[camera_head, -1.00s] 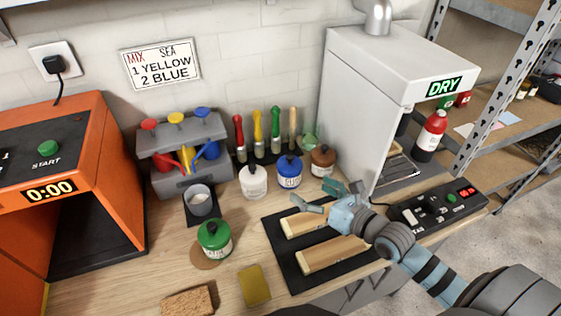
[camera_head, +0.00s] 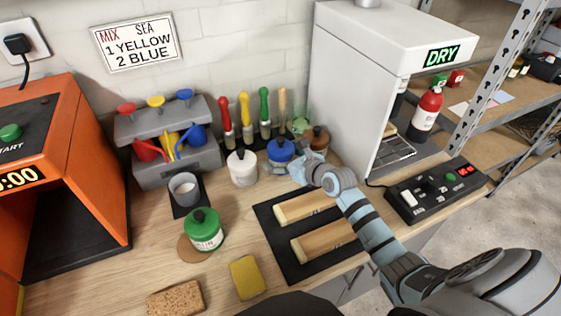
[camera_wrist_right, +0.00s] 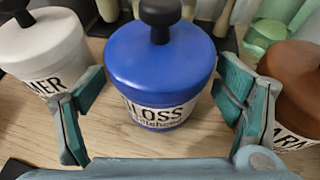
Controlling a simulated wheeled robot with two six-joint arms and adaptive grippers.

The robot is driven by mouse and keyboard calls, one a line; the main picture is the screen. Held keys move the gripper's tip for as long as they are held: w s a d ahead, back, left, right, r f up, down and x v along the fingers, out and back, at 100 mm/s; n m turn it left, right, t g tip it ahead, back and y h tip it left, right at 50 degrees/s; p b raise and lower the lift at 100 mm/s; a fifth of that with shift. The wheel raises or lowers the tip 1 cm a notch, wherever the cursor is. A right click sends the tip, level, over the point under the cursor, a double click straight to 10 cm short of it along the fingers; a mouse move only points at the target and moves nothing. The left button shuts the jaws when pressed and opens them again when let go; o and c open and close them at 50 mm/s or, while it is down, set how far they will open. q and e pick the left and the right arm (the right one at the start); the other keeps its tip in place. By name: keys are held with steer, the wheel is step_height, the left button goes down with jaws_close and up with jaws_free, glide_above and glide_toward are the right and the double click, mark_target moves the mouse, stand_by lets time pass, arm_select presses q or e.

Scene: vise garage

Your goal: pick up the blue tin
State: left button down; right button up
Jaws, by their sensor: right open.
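The blue tin (camera_head: 280,152) stands upright on the workbench, between a white tin (camera_head: 242,168) and a brown tin (camera_head: 316,140). It has a black knob on its lid, and its label reads "LOSS" in the right wrist view (camera_wrist_right: 160,65). My right gripper (camera_head: 290,168) is at the near side of the blue tin. In the right wrist view its teal fingers (camera_wrist_right: 158,112) are open, one on each side of the tin, with gaps between. Part of the tin is hidden behind the gripper in the head view. My left gripper is not in view.
The brown tin (camera_wrist_right: 296,85) and white tin (camera_wrist_right: 45,50) stand close outside my fingers. Brushes (camera_head: 255,118) stand behind. Wooden pieces lie on a black mat (camera_head: 268,225) in front. A green tin (camera_head: 205,232) and a dryer cabinet (camera_head: 350,90) flank the area.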

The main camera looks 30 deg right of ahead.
steer(key=shift+s+r, duration=0.1)
steer(key=shift+c, duration=1.3)
steer(key=c, duration=1.4)
